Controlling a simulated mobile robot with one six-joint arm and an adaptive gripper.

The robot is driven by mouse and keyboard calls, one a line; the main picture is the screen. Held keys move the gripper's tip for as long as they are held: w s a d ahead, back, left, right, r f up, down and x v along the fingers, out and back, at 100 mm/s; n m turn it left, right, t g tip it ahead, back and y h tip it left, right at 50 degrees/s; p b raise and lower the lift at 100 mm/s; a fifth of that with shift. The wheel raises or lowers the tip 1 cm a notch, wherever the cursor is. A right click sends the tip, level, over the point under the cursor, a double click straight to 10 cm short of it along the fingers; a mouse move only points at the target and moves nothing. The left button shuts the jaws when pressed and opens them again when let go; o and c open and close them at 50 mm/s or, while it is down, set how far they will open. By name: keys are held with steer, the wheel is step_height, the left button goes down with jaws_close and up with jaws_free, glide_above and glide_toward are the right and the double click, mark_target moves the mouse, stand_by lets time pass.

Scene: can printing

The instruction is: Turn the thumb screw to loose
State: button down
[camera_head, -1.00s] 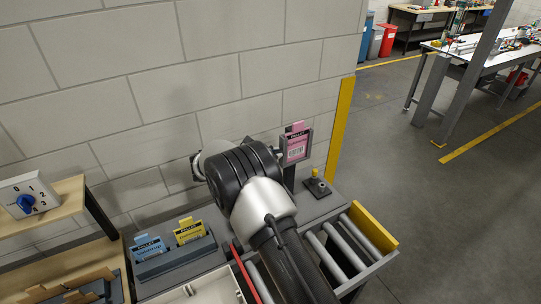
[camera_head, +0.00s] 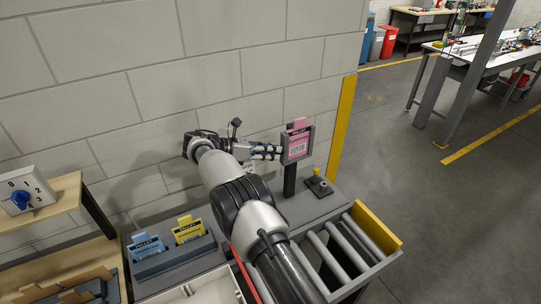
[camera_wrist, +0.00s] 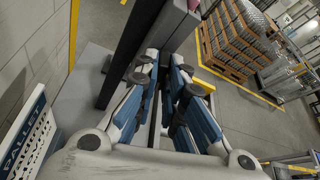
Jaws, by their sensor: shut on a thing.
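The pink pallet card (camera_head: 298,148) sits in a dark upright frame on a post (camera_head: 290,178) at the right end of the bench. My gripper (camera_head: 277,152) reaches in from the left, its fingertips at the frame's left side. The thumb screw itself does not show clearly; the fingers hide it. In the wrist view my gripper (camera_wrist: 170,65) has its blue-and-grey fingers closed in beside the dark post (camera_wrist: 130,50), around something small at the frame. I cannot tell how far the screw is turned.
A blue card (camera_head: 148,247) and a yellow card (camera_head: 189,231) stand in a rack at lower left. Rollers (camera_head: 345,243) lie in front. The block wall is close behind.

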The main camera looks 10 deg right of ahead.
steer(key=shift+d, duration=0.25)
stand_by(0.3)
steer(key=c, duration=1.7)
jaws_free()
steer(key=shift+d, duration=0.1)
step_height(320, 180, up, 10)
steer(key=shift+f, duration=0.1)
